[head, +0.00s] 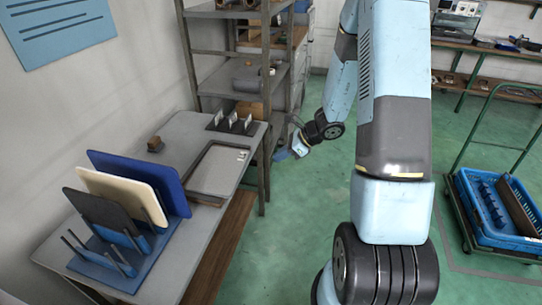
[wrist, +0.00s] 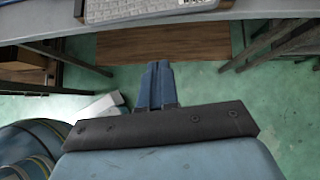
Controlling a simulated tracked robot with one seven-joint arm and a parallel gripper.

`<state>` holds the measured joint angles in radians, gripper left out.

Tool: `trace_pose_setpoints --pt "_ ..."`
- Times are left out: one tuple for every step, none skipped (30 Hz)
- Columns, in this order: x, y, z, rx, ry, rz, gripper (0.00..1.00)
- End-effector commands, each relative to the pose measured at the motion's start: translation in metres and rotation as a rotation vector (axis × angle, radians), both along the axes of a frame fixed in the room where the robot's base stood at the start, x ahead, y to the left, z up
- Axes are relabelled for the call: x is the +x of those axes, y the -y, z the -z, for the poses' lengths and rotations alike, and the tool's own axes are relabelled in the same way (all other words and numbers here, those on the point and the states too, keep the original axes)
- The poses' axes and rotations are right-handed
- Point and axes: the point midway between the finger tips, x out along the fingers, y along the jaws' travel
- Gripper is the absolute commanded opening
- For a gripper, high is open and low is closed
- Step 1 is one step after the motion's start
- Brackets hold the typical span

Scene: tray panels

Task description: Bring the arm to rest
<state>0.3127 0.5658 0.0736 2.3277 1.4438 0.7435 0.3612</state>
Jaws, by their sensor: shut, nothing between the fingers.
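My light-blue arm fills the right of centre in the head view. My gripper (head: 281,155) hangs past the right edge of the grey table, over the floor, with nothing around it. In the wrist view my gripper (wrist: 157,68) shows its blue fingers together and empty, pointing toward the table's underside shelf.
The table (head: 190,239) carries a rack (head: 97,264) with upright dark, cream and blue panels, a flat grey tray (head: 191,190) and a small brown block (head: 155,145). Shelving (head: 225,55) stands behind. A cart with a blue crate (head: 483,216) is at right. Green floor lies between.

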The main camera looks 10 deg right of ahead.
Motion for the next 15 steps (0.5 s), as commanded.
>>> trace_pose_setpoints --pt "0.000 0.001 -0.001 0.000 0.000 0.000 0.00" --pt "-0.001 0.002 -0.002 0.000 0.000 0.000 0.00" --pt "-0.001 0.002 -0.002 0.000 0.000 0.000 0.00" --pt "-0.001 0.002 -0.003 -0.001 0.001 -0.001 0.00" --pt "-0.001 0.001 -0.004 -0.002 0.004 -0.004 0.00" --pt "-0.001 0.001 -0.007 -0.005 0.010 -0.013 0.00" --pt "-0.002 0.000 -0.010 -0.009 0.017 -0.023 0.00" --pt "-0.002 -0.001 -0.014 -0.014 0.026 -0.037 0.00" --pt "-0.004 -0.003 -0.021 -0.023 0.043 -0.061 0.00" --pt "-0.005 -0.005 -0.027 -0.031 0.058 -0.083 0.00" --pt "-0.006 -0.007 -0.034 -0.041 0.074 -0.108 0.00" --pt "-0.009 -0.010 -0.044 -0.056 0.100 -0.146 0.00" --pt "-0.012 -0.011 -0.053 -0.069 0.120 -0.177 0.00" --pt "-0.014 -0.013 -0.061 -0.082 0.140 -0.209 0.00" --pt "-0.018 -0.016 -0.072 -0.100 0.167 -0.250 0.00"
